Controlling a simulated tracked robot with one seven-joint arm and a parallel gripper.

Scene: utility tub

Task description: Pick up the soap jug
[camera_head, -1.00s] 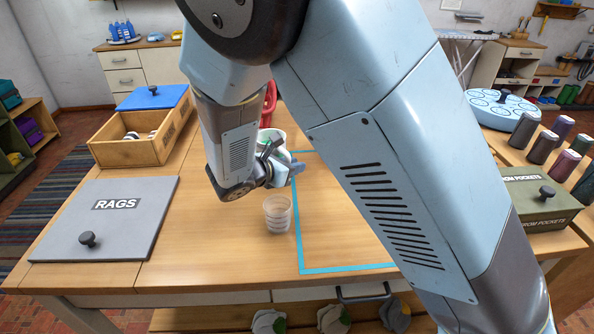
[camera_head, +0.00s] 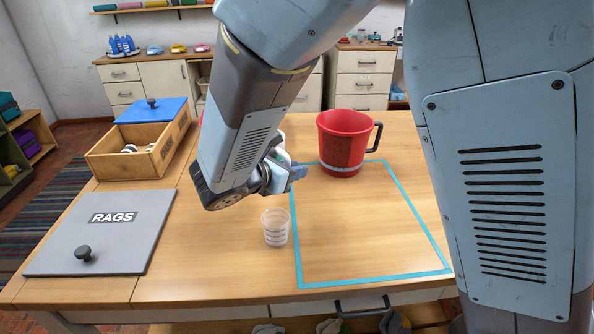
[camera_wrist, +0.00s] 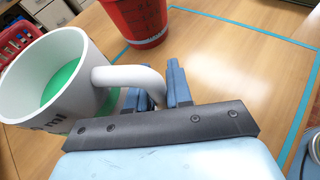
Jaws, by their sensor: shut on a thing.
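The soap jug (camera_wrist: 66,70) is a white jug with green liquid inside and markings on its side. It stands at the left of the wrist view, roughly upright. My gripper (camera_wrist: 155,92) is shut on its handle, with a blue finger on either side. In the head view my gripper (camera_head: 292,172) is at the left edge of the blue outline, and my arm hides most of the jug. I cannot tell whether the jug's base touches the table.
A red jug (camera_head: 340,142) stands at the far edge of the blue taped outline (camera_head: 372,280). A clear cup (camera_head: 275,228) stands close in front of my gripper. The RAGS lid (camera_head: 125,245) and a wooden bin (camera_head: 125,165) are at left. The outlined area is mostly clear.

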